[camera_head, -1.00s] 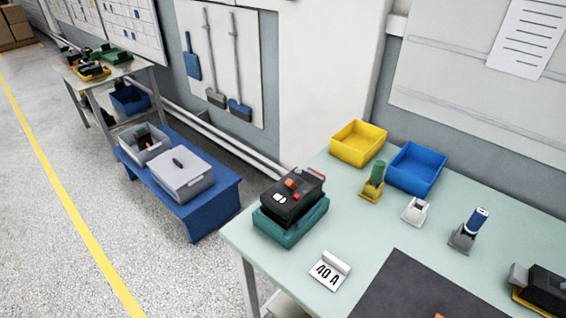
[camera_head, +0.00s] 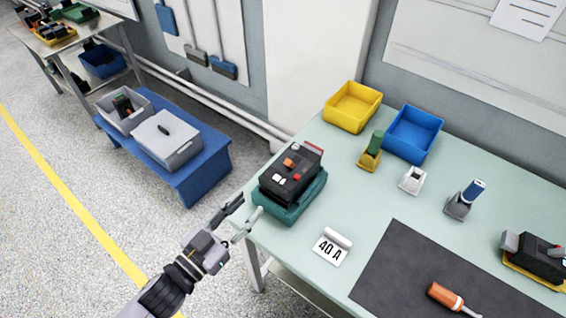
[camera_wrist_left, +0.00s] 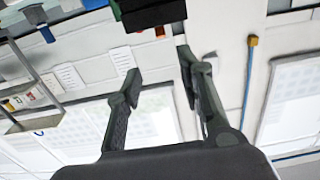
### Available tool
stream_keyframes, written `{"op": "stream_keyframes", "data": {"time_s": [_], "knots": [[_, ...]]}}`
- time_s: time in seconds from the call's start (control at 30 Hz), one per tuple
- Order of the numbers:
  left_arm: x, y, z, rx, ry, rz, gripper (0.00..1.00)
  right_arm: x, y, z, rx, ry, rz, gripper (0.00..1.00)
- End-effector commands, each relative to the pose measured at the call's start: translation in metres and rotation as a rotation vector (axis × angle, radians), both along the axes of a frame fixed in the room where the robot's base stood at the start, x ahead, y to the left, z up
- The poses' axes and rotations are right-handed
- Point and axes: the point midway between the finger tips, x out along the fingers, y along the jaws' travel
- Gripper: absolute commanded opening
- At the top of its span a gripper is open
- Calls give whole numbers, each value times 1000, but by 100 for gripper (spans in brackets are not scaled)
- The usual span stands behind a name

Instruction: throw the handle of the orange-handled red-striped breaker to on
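The breaker (camera_head: 283,181) is a black box with an orange handle (camera_head: 290,162) and a red stripe (camera_head: 314,149) along its far right edge. It sits in a teal base (camera_head: 292,212) on the left end of the bench. My left gripper (camera_head: 246,207) is open and empty, just left of the base at the bench corner, apart from the handle. In the left wrist view my left gripper (camera_wrist_left: 157,80) has its fingers spread with nothing between them. A dark block (camera_wrist_left: 152,12) with an orange bit shows beyond the fingers, probably the breaker. My right gripper is not in view.
The bench (camera_head: 280,245) holds a 40 A sign (camera_head: 330,250), a yellow bin (camera_head: 352,106), a blue bin (camera_head: 413,134), small stands, a dark mat (camera_head: 400,270) with an orange-handled tool (camera_head: 450,297), and another black breaker (camera_head: 540,257). A blue low table (camera_head: 205,175) stands left.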

Motion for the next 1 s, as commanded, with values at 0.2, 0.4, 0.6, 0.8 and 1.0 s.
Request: {"op": "stream_keyframes", "data": {"time_s": [0.2,0.4,0.6,0.8,1.0], "knots": [[38,-26,4,-2,-2,2,35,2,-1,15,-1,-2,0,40],[72,-51,5,-2,-2,1,35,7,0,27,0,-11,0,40],[100,-71,2,0,0,2,35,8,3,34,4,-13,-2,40],[113,-81,0,1,1,1,35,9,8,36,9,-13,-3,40],[115,-82,0,1,0,1,35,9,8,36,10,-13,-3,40]]}}
